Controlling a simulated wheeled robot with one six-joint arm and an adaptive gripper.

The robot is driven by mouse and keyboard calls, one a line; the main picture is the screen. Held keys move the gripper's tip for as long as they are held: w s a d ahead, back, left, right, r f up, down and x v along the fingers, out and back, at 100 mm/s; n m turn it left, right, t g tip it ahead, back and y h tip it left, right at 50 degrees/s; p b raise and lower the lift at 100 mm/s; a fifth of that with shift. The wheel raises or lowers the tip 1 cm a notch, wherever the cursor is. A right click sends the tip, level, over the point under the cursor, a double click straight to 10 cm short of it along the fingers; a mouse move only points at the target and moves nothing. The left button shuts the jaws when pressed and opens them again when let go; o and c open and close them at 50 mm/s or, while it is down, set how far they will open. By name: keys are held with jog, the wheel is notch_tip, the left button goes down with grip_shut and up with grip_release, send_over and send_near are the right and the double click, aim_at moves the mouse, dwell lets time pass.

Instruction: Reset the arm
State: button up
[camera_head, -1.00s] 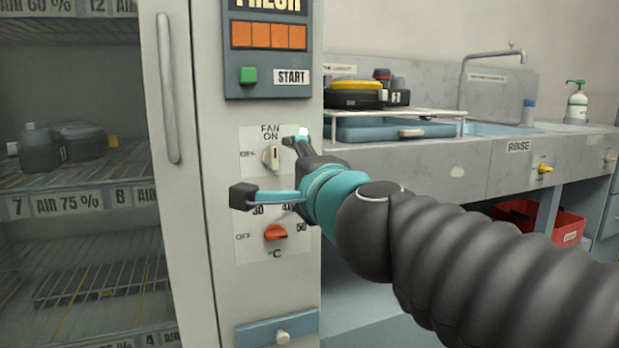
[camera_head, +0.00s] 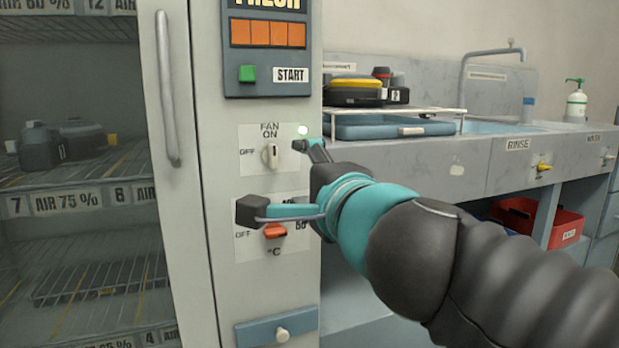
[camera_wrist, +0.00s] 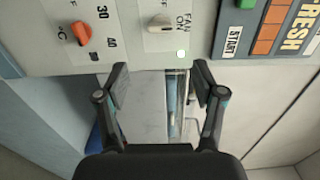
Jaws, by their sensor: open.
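My gripper (camera_head: 277,177) is open and empty in front of the cabinet's control panel. In the wrist view its two fingers (camera_wrist: 160,85) stand wide apart with nothing between them. The white fan knob (camera_head: 270,155) points upright at ON, and a small light glows to its right. The orange temperature knob (camera_head: 274,231) is partly hidden behind a finger. In the wrist view both the orange knob (camera_wrist: 82,33) and the fan knob (camera_wrist: 160,24) lie beyond the fingers, apart from them.
A green START button (camera_head: 247,74) sits above, and a blue drawer (camera_head: 277,328) below. The glass-door cabinet handle (camera_head: 168,88) is at left. The counter at right bears a rack with a blue tray (camera_head: 390,127). A red bin (camera_head: 568,226) stands underneath.

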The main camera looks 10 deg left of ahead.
jog(key=s+a+f+n+g+y, duration=0.4)
jog(key=s+a+n+g, duration=0.1)
jog(key=n, duration=0.3)
jog(key=s+d+f+n+g+h+p, duration=0.1)
jog(key=s+d+f+n+g+h, duration=0.15)
jog(key=f, duration=0.35)
jog(key=s+d+f+n+g+h+p, duration=0.1)
jog(key=d+f+n+p, duration=0.15)
jog(key=f, duration=0.25)
jog(key=s+d+f+h+p, duration=0.1)
jog(key=d+f+h+p, duration=0.2)
jog(key=d, duration=0.9)
jog(key=s+d+f+m+g+h+p, duration=0.1)
jog(key=d+h, duration=0.5)
jog(key=d, duration=0.6)
notch_tip(320, 180, down, 4)
jog(key=shift+s+d+r+h+p, duration=0.25)
jog(key=shift+s+h+p, duration=0.15)
jog(key=shift+p, duration=0.7)
